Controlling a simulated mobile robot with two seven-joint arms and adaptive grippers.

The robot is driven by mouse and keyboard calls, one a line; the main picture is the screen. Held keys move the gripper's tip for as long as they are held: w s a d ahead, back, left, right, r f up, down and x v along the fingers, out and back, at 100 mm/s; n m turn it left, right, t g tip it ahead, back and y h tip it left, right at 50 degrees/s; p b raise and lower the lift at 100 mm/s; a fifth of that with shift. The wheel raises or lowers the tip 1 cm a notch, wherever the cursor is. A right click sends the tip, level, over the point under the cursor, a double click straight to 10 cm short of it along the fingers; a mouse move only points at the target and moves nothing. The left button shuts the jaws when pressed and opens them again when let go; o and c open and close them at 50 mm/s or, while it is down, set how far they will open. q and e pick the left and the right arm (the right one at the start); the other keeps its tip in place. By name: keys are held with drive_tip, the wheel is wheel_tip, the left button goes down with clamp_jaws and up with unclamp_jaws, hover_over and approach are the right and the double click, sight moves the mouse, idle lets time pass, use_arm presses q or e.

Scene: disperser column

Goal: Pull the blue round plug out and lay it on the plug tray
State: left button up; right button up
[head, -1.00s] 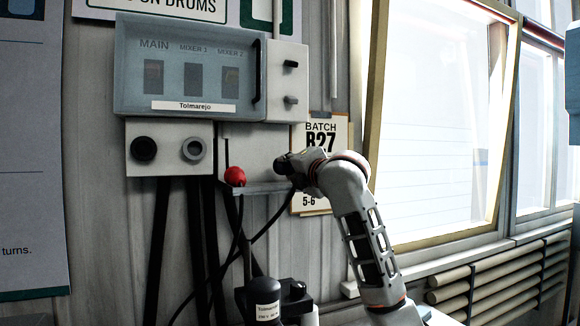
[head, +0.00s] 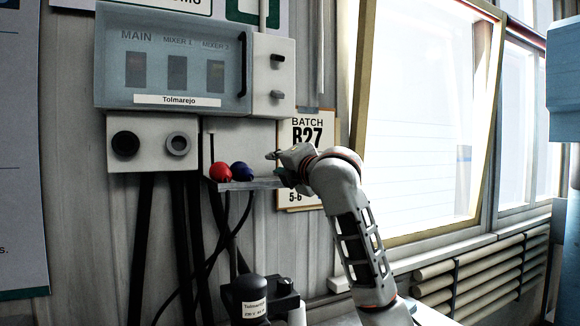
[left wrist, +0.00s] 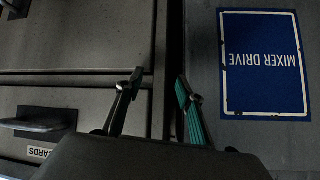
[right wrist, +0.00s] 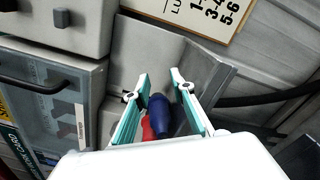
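The blue plug (head: 242,171) lies on the plug tray (head: 262,184), a narrow grey shelf under the switch box, beside a red plug (head: 221,172). My right gripper (head: 273,156) is just right of the blue plug and a little above the tray. In the right wrist view my right gripper (right wrist: 160,80) is open, with the blue plug (right wrist: 160,108) and red plug (right wrist: 147,130) seen between and beyond its fingers, apparently not gripped. In the left wrist view my left gripper (left wrist: 158,76) is open and empty. The head view does not show it.
A panel with a black round socket (head: 126,143) and a grey ringed socket (head: 177,145) is left of the tray. Above hangs a blue-grey cabinet (head: 172,92). Dark cables run below. A blue "MIXER DRIVE" sign (left wrist: 263,65) is near my left gripper.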

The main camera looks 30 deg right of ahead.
drive_tip(key=shift+o, duration=0.9)
drive_tip(key=s, duration=0.9)
drive_tip(key=shift+s+a+f, duration=0.15)
drive_tip(key=shift+a, duration=0.05)
drive_tip(key=shift+s, duration=0.4)
drive_tip(key=shift+r, duration=0.2)
